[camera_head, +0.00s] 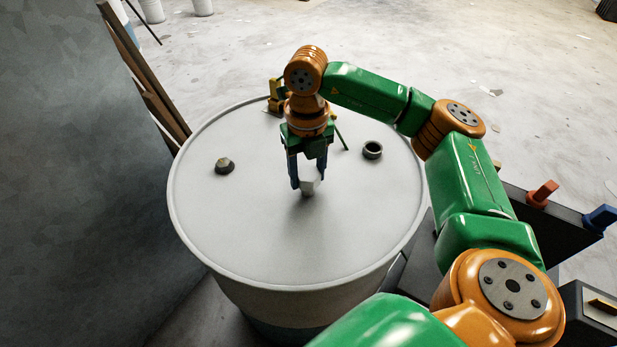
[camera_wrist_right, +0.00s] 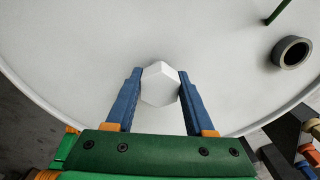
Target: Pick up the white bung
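The white bung (camera_head: 309,187) is a small pale hexagonal piece above the middle of the drum's lid. It also shows in the right wrist view (camera_wrist_right: 161,84). My right gripper (camera_head: 307,184) reaches down over the lid, and its two blue fingers touch the bung on opposite sides. In the right wrist view the gripper (camera_wrist_right: 160,88) is shut on the bung. A soft shadow lies on the lid below it; I cannot tell whether the bung still touches the lid. My left gripper is not in view.
The pale drum (camera_head: 270,250) has a dark hexagonal bung (camera_head: 224,166) on the left and a dark ring (camera_head: 372,150) on the right. A yellow item (camera_head: 276,92) stands at the back rim. A dark panel stands at left. The lid's front is clear.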

